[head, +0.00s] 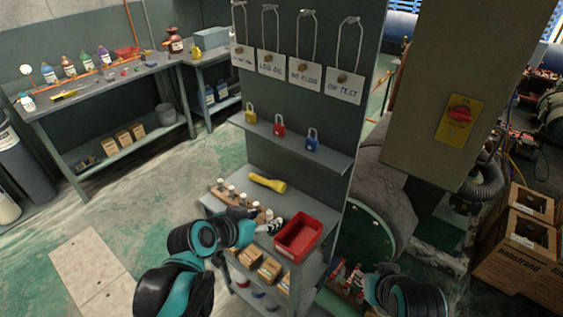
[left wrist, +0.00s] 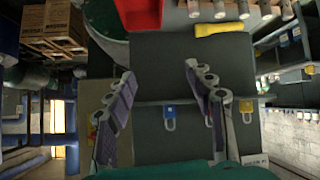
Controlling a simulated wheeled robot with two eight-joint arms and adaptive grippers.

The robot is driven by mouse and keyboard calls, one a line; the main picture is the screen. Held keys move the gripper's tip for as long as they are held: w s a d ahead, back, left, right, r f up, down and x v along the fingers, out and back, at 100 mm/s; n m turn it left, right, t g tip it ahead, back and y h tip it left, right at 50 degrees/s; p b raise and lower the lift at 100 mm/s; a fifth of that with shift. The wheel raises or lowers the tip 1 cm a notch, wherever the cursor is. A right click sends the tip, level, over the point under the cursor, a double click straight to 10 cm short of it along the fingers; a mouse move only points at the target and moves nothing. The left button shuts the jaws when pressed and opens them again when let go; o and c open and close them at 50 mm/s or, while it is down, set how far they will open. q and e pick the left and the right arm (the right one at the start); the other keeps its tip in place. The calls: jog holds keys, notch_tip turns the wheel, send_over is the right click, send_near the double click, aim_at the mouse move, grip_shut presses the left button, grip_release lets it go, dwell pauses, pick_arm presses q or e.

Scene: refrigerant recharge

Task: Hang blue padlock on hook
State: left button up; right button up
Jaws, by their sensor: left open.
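The blue padlock (head: 312,144) stands upright on a narrow grey shelf (head: 330,157), at the right of a red padlock (head: 279,130) and a yellow padlock (head: 250,117). Above it, several wire hooks (head: 349,45) hang on the grey panel over white tags, the rightmost reading "ON TEST". My left gripper (head: 272,226) is below the shelf, open and empty. In the upside-down left wrist view, the blue padlock (left wrist: 169,118) shows between the open fingers (left wrist: 168,92), beyond them and apart. A finger mostly hides the red padlock. My right gripper is not visible.
Below the shelf, a worktop carries a red bin (head: 298,235), a yellow flashlight (head: 267,182) and several small bottles (head: 232,191). A beige post (head: 430,110) with a red rotary switch (head: 459,114) stands at right. Cardboard boxes (head: 515,250) stand far right. Air before the padlocks is clear.

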aim_at(313, 138)
pick_arm(q)
jog(key=w+d+r+m+t+h, duration=0.1)
jog(key=w+d+r, duration=0.1)
jog(key=w, duration=0.6)
jog(key=w+d+r+m+t+h, duration=0.1)
jog(key=w+d+r, duration=0.1)
jog(key=w+d, duration=0.3)
jog(key=w+d+r+t+h, duration=0.1)
jog(key=w+d, duration=0.3)
jog(key=w, duration=0.7)
jog(key=shift+w+d+r+m+t+h, duration=0.1)
jog(key=shift+r+m+t+h, duration=0.2)
jog(key=shift+r+m+t, duration=0.15)
jog(key=shift+c, duration=0.2)
jog(key=c, duration=0.9)
jog(key=shift+r, duration=0.1)
jog(key=shift+r+p, duration=0.75)
jog(key=shift+r, duration=0.05)
